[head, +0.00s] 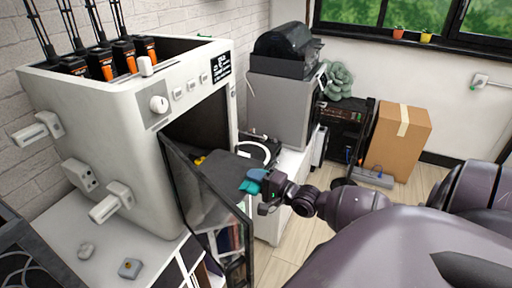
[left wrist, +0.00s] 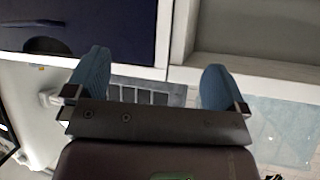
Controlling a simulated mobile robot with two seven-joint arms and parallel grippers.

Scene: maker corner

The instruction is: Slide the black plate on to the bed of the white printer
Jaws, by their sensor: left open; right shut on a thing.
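The white printer (head: 112,113) stands at the left in the head view, with its glass door (head: 207,205) swung open toward me. The black plate (head: 222,174) is at the open front, level or nearly so, its far part inside the doorway. My right gripper (head: 252,181) is shut on the plate's right edge with its teal fingertips. The bed is hidden in the dark chamber, so I cannot tell whether the plate touches it. In the left wrist view my left gripper (left wrist: 156,88) is open, its blue fingers apart with nothing between them. It does not show in the head view.
A grey machine (head: 281,105) with a black top stands behind the plate. A cardboard box (head: 401,142) is on the floor at the right. In the left wrist view a dark blue panel (left wrist: 100,25) is close by.

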